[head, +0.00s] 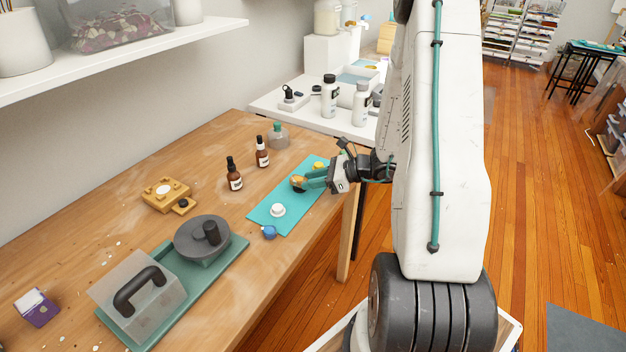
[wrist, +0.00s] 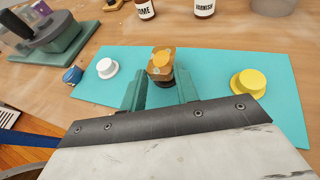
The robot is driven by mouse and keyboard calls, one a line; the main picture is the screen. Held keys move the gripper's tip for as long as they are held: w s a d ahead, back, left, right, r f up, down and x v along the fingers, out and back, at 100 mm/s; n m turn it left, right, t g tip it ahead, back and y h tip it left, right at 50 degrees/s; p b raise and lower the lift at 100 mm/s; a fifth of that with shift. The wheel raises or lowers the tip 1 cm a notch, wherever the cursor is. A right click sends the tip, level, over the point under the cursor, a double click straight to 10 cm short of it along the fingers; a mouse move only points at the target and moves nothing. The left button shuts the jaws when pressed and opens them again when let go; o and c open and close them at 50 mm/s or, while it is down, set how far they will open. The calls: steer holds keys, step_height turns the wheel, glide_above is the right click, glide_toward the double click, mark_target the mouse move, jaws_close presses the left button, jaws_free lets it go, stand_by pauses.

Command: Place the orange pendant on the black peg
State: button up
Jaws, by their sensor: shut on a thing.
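The orange pendant (wrist: 162,59), amber with a bright orange patch, is between the fingertips of my gripper (wrist: 161,76), which is shut on it. In the head view the pendant (head: 297,180) shows at the tip of my gripper (head: 304,182), over the teal mat. A dark base, which looks like the black peg (wrist: 160,84), shows just below the pendant and is partly hidden by it. I cannot tell whether the pendant rests on the peg or is just above it. A white peg (wrist: 107,68) stands left and a yellow peg (wrist: 249,83) right on the mat.
The teal mat (head: 262,217) lies near the table's right edge. A blue item (head: 269,232) sits by its front corner. Two brown dropper bottles (head: 234,175) (head: 262,153) stand behind it. A dark round pot (head: 203,238) and a clear box with a black handle (head: 137,289) stand front left.

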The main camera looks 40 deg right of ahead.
steer(key=shift+f, duration=0.1)
steer(key=o, duration=1)
